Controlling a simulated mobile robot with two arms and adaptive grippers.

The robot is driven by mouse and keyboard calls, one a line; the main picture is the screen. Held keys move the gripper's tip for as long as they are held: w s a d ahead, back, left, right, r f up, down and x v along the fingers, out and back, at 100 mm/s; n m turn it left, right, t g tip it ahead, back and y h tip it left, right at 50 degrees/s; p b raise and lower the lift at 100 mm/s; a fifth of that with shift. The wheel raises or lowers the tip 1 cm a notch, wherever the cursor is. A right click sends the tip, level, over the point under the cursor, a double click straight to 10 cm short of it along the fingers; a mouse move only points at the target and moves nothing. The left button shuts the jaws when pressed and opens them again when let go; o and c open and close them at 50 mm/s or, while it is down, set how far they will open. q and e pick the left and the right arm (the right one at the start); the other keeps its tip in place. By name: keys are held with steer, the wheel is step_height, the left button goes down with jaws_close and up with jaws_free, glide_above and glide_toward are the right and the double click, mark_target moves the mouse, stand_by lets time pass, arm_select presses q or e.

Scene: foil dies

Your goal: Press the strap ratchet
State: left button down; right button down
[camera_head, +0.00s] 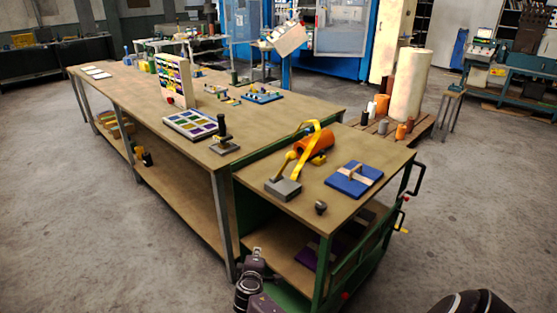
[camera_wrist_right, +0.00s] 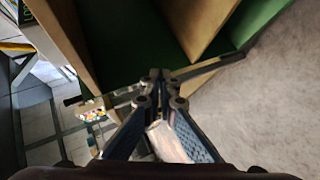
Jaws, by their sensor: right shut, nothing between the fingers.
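A yellow strap (camera_head: 296,150) loops over an orange roll (camera_head: 317,141) on the cart top in the head view. A small yellow piece (camera_head: 318,160), possibly the ratchet, sits at the roll's front; it is too small to make out fully. A grey block (camera_head: 284,188) lies at the strap's near end. My right gripper (camera_head: 252,261) is low at the bottom of the head view, beside the cart's front leg and below its top, well apart from the strap. In the right wrist view its fingers (camera_wrist_right: 162,76) are together and empty. My left gripper is not in view.
A blue board with a wooden handle (camera_head: 354,178) and a small dark knob (camera_head: 320,207) are on the cart top (camera_head: 245,178). Dark handles (camera_head: 417,178) stick out from the cart's right side. A long workbench (camera_head: 120,95) adjoins it.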

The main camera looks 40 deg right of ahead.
steer(key=w+d+r+m+h, duration=0.1)
steer(key=d+r+h, duration=0.1)
steer(key=r, duration=0.7)
steer(key=w+d+r+m+t+h, duration=0.1)
steer(key=w+d+r+h, duration=0.1)
steer(key=r, duration=0.8)
steer(key=w+d+r+h+b, duration=0.1)
steer(key=w+d+r+h, duration=0.1)
steer(key=r, duration=0.8)
steer(key=shift+d+m+t+h, duration=0.3)
steer(key=shift+d+m+h, duration=0.1)
steer(key=shift+d+h, duration=0.4)
steer(key=shift+w, duration=0.1)
